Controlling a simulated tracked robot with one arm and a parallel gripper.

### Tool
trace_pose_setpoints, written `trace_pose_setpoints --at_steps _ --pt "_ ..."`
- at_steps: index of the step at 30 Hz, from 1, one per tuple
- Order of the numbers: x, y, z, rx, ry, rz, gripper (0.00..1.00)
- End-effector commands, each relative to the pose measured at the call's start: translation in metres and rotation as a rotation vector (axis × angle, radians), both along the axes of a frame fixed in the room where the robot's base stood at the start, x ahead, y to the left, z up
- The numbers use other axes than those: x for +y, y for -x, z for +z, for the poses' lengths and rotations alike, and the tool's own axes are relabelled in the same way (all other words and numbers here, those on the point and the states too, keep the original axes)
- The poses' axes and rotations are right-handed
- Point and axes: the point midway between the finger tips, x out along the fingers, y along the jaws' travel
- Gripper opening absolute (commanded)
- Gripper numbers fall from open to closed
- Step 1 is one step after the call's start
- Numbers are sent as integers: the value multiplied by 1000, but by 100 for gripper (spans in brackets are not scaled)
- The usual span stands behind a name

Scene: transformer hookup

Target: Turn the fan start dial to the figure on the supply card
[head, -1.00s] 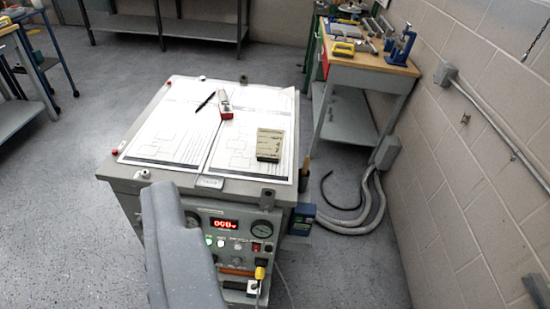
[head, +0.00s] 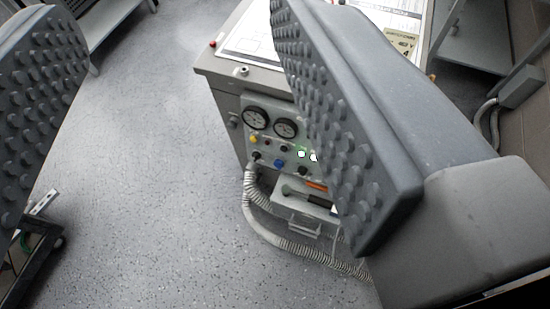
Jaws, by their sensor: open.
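My gripper (head: 180,95) is open and empty, its two studded grey pads wide apart in the foreground. A grey cabinet (head: 226,103) stands beyond it, with a control panel on its front. The panel shows two round black gauges (head: 270,123), small coloured buttons, a blue knob (head: 280,163) and two lit lamps (head: 307,155). I cannot tell which control is the fan start dial. The right pad covers the panel's right part. A yellow-green card or box (head: 404,42) with dark print lies on top, partly cut off; I cannot tell if it is the supply card.
White printed sheets (head: 250,38) cover the cabinet top. A ribbed grey hose (head: 262,225) runs from the panel's left side down across the floor. Open speckled floor (head: 165,190) lies left of the cabinet. A dark wheeled stand (head: 40,240) is at lower left.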

Motion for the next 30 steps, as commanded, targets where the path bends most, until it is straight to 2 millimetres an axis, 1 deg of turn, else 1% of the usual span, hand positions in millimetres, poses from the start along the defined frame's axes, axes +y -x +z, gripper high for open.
trace_pose_setpoints --at_steps 1,3,5,6,8,9,11,15,17,18,20,21,23,24,26,27,29,30 --pt "6 -22 -22 6 -20 5 51" --pt "11 -48 -44 0 -50 8 51" --pt "16 -69 -62 -7 -74 7 51" --pt "18 -83 -77 -8 -90 5 51" --pt "22 -102 -97 -15 -114 0 51" --pt "25 -114 -113 -15 -130 -5 51" --pt "27 -132 -135 -22 -153 -14 51" --pt "32 -168 -192 -28 -198 -43 51" --pt "34 -183 -220 -30 -215 -60 51" --pt "34 -191 -237 -34 -224 -71 51" --pt "34 -202 -265 -35 -239 -91 51" --pt "34 -210 -283 -39 -245 -105 51" --pt "34 -219 -310 -42 -257 -126 51" --pt "33 -224 -330 -46 -261 -142 51" --pt "31 -231 -357 -49 -267 -166 51" --pt "30 -235 -377 -54 -269 -183 51" --pt "28 -240 -405 -58 -271 -209 51" --pt "26 -242 -424 -62 -270 -225 51"
